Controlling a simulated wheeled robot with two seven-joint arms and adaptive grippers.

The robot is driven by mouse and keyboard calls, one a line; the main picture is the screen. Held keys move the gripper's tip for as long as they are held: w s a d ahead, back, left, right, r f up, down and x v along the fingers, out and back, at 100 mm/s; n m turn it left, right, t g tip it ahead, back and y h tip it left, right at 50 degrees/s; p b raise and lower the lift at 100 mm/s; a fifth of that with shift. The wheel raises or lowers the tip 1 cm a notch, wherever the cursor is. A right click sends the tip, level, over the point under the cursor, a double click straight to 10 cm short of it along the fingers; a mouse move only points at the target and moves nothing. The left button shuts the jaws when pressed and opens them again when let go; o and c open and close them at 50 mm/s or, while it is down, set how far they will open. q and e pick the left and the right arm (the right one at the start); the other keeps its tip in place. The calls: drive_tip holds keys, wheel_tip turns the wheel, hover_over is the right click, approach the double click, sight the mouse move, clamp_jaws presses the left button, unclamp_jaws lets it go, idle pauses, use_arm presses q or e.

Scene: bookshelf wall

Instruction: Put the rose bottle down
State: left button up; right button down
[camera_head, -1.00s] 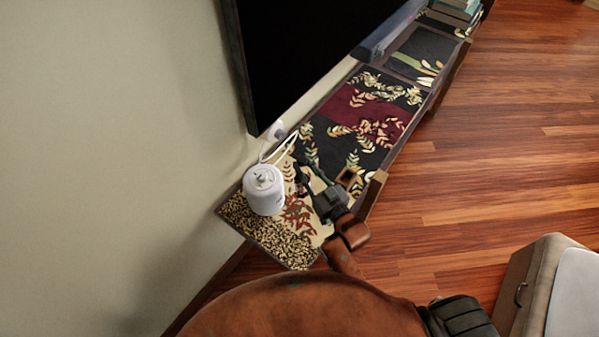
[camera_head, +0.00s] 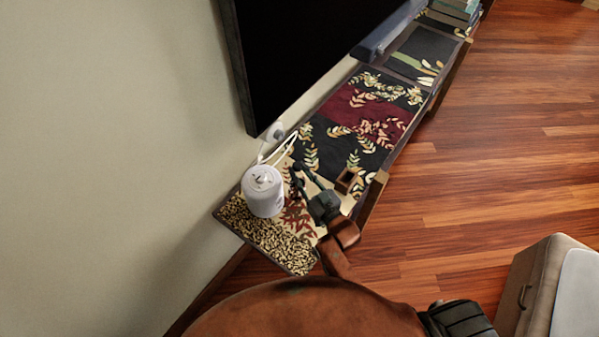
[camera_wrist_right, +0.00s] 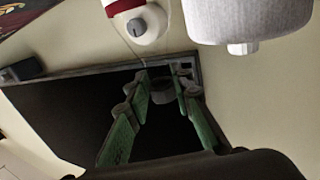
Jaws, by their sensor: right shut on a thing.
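My right gripper (camera_head: 301,181) is over the near end of the long low cabinet (camera_head: 372,200), just right of a white canister. In the right wrist view its green-lined fingers (camera_wrist_right: 162,100) are shut on a small grey round thing (camera_wrist_right: 162,91), which I take to be the rose bottle. Little of it shows there. In the head view the gripper hides it, so I cannot tell whether it touches the cabinet top. My left gripper is not in view.
The white canister (camera_head: 263,192) stands close beside the gripper. A white rounded thing with a cord (camera_head: 275,131) is by the wall. A small brown square open holder (camera_head: 347,179) sits near the front edge. A large black screen (camera_head: 290,60) hangs above. The runner's middle (camera_head: 350,110) is clear.

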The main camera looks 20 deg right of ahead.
drive_tip(key=c, duration=1.7)
unclamp_jaws()
drive_tip(key=shift+f, duration=0.1)
drive_tip(key=shift+s+d, duration=0.1)
drive_tip(key=shift+s, duration=0.15)
drive_tip(key=p+v, duration=0.1)
drive_tip(key=v, duration=1)
drive_tip(key=shift+s, duration=0.25)
